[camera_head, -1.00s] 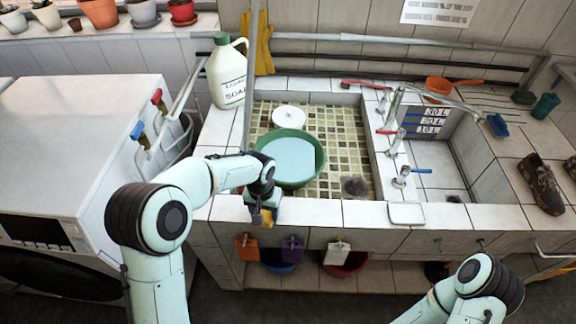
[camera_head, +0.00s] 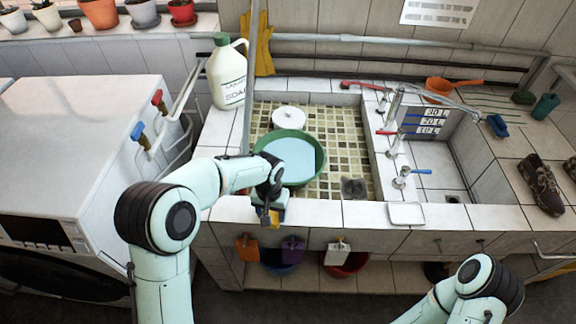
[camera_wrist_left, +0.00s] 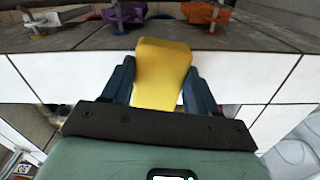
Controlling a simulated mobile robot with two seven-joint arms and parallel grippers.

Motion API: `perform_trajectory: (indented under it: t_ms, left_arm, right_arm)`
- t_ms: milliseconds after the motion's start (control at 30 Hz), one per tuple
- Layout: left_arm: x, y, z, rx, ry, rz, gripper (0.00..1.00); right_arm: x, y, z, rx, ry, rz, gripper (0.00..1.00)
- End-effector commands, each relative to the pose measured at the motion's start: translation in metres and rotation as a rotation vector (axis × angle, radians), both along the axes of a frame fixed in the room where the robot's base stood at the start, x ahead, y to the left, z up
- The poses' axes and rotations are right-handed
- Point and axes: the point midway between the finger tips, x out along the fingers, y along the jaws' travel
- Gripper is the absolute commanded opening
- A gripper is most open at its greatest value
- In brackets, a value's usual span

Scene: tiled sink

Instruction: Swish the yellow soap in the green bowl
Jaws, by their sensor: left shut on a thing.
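The yellow soap (camera_wrist_left: 161,75) is between the two blue fingers of my left gripper (camera_wrist_left: 158,85) in the left wrist view, and the gripper is shut on it. In the head view my left gripper (camera_head: 270,217) is at the front edge of the sink, with a bit of the yellow soap (camera_head: 272,215) showing below it. The green bowl (camera_head: 320,160) holds pale blue liquid and sits in the tiled basin, just behind my left gripper and partly hidden by the arm. The gripper and soap are outside the bowl. My right arm shows at the lower right, but its gripper is out of view.
Orange (camera_head: 247,248), purple (camera_head: 292,249) and white (camera_head: 338,252) blocks hang on the sink's front. A soap jug (camera_head: 227,75) stands at the back left. A white disc (camera_head: 289,117) lies behind the bowl. Taps (camera_head: 394,118) stand right of the basin.

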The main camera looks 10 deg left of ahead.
Motion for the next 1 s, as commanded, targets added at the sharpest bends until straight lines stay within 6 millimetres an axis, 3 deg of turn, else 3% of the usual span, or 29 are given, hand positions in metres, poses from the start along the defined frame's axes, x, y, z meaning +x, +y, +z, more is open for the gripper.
perform_trajectory:
  t_ms: [467,1000]
  left_arm:
    - [0.001,-0.004,0.006,0.0,-0.001,0.0,0.23]
    - [0.002,-0.004,0.055,0.001,-0.004,0.0,0.23]
  right_arm:
    - [0.002,0.0,0.004,0.0,-0.003,0.0,0.43]
    - [0.025,0.0,0.033,0.0,-0.028,0.0,0.43]
